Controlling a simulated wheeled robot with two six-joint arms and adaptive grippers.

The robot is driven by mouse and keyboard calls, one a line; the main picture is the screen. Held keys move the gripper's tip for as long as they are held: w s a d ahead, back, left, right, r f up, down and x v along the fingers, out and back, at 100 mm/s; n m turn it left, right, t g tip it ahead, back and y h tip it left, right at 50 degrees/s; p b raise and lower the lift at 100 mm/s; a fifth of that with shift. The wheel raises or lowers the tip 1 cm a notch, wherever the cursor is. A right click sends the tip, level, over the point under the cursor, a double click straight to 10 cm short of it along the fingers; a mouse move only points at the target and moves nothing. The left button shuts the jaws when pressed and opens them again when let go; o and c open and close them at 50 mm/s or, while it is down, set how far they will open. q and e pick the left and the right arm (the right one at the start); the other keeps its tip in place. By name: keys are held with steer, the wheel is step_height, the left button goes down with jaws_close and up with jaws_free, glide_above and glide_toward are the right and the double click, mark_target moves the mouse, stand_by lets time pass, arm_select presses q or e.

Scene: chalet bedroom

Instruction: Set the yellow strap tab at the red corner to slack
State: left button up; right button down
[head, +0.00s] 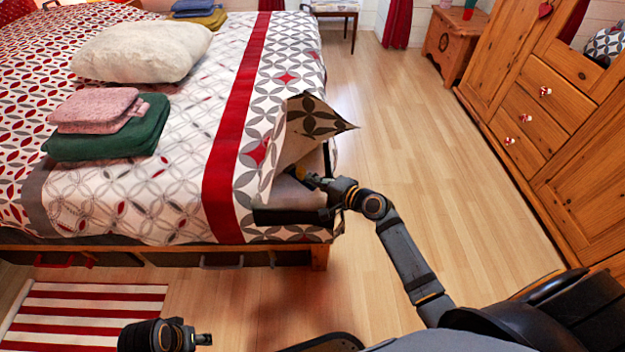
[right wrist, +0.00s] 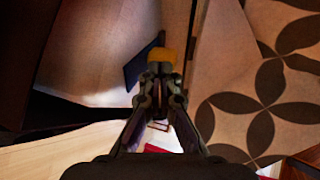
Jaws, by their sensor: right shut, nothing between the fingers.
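The yellow strap tab (right wrist: 163,55) shows in the right wrist view just beyond my right fingertips, beside a dark blue strap or flap (right wrist: 141,66). A small yellow bit (head: 300,172) shows in the head view at the bed's near right corner. The patterned cover (head: 287,150) is folded up there, baring the mattress side. My right gripper (head: 315,181), also in the right wrist view (right wrist: 160,74), is shut and empty, its tips at or very near the tab; contact is unclear. My left gripper (head: 203,339) is low at the front, away from the bed; its jaw state is unclear.
The raised cover (right wrist: 265,90) hangs close on the right of my right gripper. Folded pink and green cloths (head: 105,145) and a white pillow (head: 140,52) lie on the bed. A wooden wardrobe (head: 530,110) stands right. The floor between is clear. A striped rug (head: 75,310) lies front left.

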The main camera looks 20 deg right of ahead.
mark_target(304, 173)
steer(key=shift+w+a, duration=0.2)
steer(key=shift+w, duration=0.1)
steer(key=shift+w, duration=0.15)
steer(key=shift+w+a+r, duration=0.1)
steer(key=shift+w+a, duration=0.2)
steer(key=shift+w, duration=0.2)
steer(key=shift+w+a, duration=0.25)
steer(key=shift+w, duration=0.2)
steer(key=shift+w+a, duration=0.15)
steer(key=shift+w, duration=0.1)
steer(key=shift+s, duration=0.1)
